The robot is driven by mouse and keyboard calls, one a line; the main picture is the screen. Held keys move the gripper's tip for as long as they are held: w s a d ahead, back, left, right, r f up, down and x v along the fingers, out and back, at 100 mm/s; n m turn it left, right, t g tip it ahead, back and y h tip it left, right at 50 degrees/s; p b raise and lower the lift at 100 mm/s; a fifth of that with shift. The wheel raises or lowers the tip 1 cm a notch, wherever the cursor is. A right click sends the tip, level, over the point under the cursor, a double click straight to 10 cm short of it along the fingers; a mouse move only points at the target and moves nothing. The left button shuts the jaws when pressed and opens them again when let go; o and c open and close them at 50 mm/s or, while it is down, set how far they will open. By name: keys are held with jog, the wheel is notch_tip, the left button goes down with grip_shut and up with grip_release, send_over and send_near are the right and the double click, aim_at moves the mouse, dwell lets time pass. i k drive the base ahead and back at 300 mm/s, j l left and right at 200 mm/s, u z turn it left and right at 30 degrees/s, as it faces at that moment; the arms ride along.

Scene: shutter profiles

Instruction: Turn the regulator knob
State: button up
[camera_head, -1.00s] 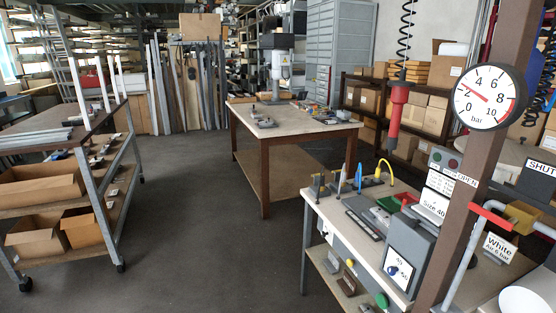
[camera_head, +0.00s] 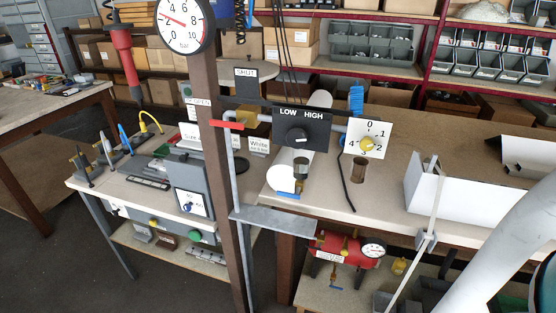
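A black panel (camera_head: 291,122) marked LOW and HIGH carries a dark round knob (camera_head: 298,135) at its centre. Right of it, a white dial plate (camera_head: 379,136) with numbers carries a yellow knob (camera_head: 367,144). The frames do not settle which one is the regulator knob. A round white gauge (camera_head: 181,21) marked in bar hangs on the brown post at upper left, its needle towards the upper left, near 2 to 3. My gripper is not in view, so its state and distance to the knobs are hidden.
The brown post (camera_head: 228,190) stands left of the panels, with a red-handled valve (camera_head: 227,124) and grey pipe beside it. A grey ledge (camera_head: 275,220) juts out below. A red tank (camera_head: 343,249) stands lower down. White trays (camera_head: 450,208) sit on the bench at right.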

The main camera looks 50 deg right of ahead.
aim_at(297, 138)
jog(key=i+j+z, duration=0.4)
jog(key=i+j, duration=0.15)
jog(key=i+j+z, duration=0.45)
jog(key=i+j, duration=0.2)
jog(key=j, duration=0.1)
